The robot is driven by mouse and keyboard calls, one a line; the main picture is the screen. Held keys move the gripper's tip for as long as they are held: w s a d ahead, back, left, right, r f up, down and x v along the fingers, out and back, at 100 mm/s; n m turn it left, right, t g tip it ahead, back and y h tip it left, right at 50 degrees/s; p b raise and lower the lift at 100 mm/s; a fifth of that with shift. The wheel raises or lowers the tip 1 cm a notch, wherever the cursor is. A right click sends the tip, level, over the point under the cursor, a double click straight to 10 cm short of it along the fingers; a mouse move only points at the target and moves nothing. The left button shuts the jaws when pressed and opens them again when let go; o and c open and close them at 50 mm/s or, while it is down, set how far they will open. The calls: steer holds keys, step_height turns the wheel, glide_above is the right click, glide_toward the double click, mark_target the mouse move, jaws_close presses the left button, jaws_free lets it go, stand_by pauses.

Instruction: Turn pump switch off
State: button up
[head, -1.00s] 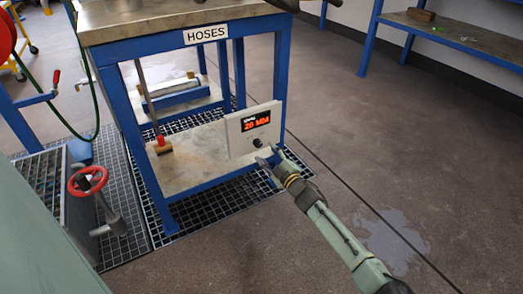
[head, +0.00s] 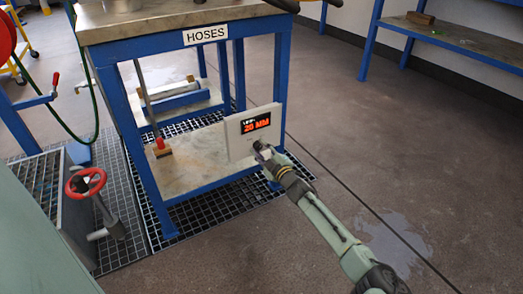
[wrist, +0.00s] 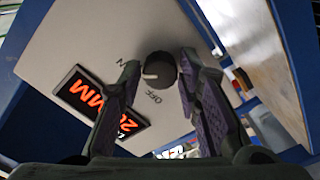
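The white switch panel (head: 238,143) is mounted on the blue bench frame, with a lit red display (head: 255,124) reading about "26 MM". In the wrist view, its round black knob (wrist: 161,70) has a white pointer mark on its lower left side. An "OFF" label (wrist: 153,97) lies just below the knob, and a partly hidden label ending in N (wrist: 121,62) lies to its left. My gripper (wrist: 158,78) is open, with one finger on each side of the knob and narrow gaps visible. In the head view, my gripper (head: 261,148) covers the knob.
The blue bench (head: 185,35) marked "HOSES" stands over a floor grating, with a lower shelf (head: 195,155) beside the panel. A red handwheel (head: 86,183) is at the left. A shelf unit (head: 460,40) is at the back right. The floor right of my arm is open.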

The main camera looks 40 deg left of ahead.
jaws_close()
steer(key=shift+n, duration=0.3)
steer(key=n, duration=0.3)
steer(key=shift+n, duration=0.3)
steer(key=n, duration=0.3)
steer(key=shift+n, duration=0.3)
steer(key=n, duration=0.4)
steer(key=shift+n, duration=2.1)
